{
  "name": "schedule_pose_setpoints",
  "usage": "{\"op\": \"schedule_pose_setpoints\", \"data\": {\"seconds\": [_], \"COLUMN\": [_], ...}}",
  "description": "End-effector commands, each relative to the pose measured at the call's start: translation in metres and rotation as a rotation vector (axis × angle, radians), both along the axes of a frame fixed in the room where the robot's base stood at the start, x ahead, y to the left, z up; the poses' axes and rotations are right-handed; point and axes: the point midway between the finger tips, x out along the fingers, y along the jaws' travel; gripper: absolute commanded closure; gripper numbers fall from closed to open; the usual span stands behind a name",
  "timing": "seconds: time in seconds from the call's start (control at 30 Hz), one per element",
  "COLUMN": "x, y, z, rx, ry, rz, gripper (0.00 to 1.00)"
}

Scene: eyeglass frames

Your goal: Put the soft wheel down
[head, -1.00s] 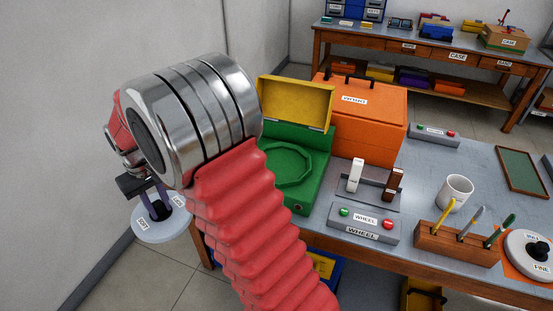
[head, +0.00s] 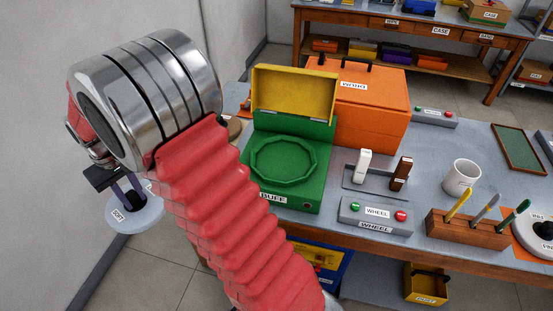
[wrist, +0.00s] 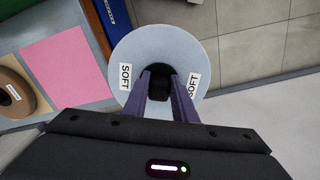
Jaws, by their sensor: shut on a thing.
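The soft wheel (head: 136,218) is a pale blue-grey disc with SOFT labels and a black hub. My gripper (head: 130,196) is shut on its hub, at the left of the head view. The wheel hangs off the bench's left side, over the floor. In the wrist view the wheel (wrist: 160,42) lies below the purple fingers of my gripper (wrist: 160,90), which grip the black hub from both sides. My red-sleeved arm hides part of the bench's left end in the head view.
A green BUFF box (head: 300,200) with a yellow lid stands on the bench beside an orange case (head: 375,105). A WHEEL button panel (head: 376,213) is at the front. In the wrist view, a pink sheet (wrist: 65,65) and a brown disc (wrist: 14,92) lie on the bench.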

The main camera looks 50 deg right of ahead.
Motion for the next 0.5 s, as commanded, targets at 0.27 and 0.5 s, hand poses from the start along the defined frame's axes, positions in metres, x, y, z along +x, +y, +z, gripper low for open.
{"op": "schedule_pose_setpoints", "data": {"seconds": [0.27,0.5], "x": [0.001,0.0], "y": [-0.004,-0.039], "z": [0.001,0.007], "rx": [0.0,0.0], "ry": [-0.001,-0.003], "rz": [-0.005,0.017], "gripper": [1.0,1.0]}}
